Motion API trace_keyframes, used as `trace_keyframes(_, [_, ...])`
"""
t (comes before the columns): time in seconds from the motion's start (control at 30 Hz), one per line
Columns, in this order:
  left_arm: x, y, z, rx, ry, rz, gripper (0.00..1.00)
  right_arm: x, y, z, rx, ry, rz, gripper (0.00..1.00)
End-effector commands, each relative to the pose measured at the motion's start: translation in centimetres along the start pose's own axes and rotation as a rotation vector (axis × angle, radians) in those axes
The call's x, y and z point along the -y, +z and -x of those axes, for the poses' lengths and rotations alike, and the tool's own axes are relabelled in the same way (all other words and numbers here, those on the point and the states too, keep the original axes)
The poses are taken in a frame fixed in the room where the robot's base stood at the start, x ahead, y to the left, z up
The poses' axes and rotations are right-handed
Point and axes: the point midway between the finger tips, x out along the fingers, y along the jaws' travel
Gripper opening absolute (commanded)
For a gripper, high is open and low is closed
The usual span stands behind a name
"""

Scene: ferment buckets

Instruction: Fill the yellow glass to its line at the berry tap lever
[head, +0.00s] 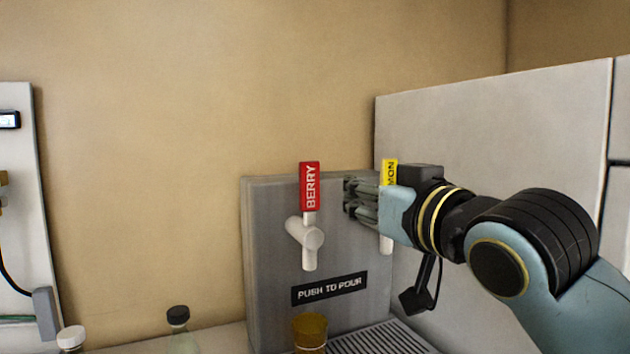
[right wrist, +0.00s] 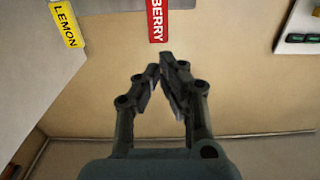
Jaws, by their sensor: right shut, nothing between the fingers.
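The berry tap lever (head: 310,186) is red and upright above its white spout (head: 308,258) on the grey dispenser. It also shows at the top of the right wrist view (right wrist: 157,20). The yellow glass (head: 310,330) stands below the berry spout, its lower part cut off by the picture edge. I cannot make out its line or its fill level. My right gripper (head: 349,197) is shut and empty, just right of the berry lever and apart from it. Its fingertips (right wrist: 163,72) point toward the red lever in the right wrist view. My left gripper is not in view.
A yellow lemon lever (head: 390,172) is partly behind my right gripper; it also shows in the right wrist view (right wrist: 66,24). A drip grate (head: 380,340) lies right of the glass. Bottles with a dark cap (head: 178,315) and white cap (head: 71,338) stand left.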

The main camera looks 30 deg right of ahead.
Motion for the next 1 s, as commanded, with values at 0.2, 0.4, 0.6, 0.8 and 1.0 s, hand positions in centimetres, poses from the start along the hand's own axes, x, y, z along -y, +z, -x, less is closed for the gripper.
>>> trace_keyframes(0.2, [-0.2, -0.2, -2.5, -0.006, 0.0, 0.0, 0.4, 0.0, 0.5, -1.3, -0.006, 0.002, 0.0, 0.0])
trace_keyframes(0.4, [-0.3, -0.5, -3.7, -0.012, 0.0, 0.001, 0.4, 0.0, 0.1, -4.1, 0.002, 0.001, -0.001, 0.0])
trace_keyframes(0.6, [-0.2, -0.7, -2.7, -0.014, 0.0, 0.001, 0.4, 0.0, -0.2, -8.5, 0.001, 0.001, -0.001, 0.0])
trace_keyframes(0.8, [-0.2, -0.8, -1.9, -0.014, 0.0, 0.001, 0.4, 0.0, -0.1, -11.9, 0.002, 0.0, -0.001, 0.0])
trace_keyframes(1.0, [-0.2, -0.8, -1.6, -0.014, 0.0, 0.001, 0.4, 0.0, 0.0, -13.7, 0.001, 0.0, 0.001, 0.0])
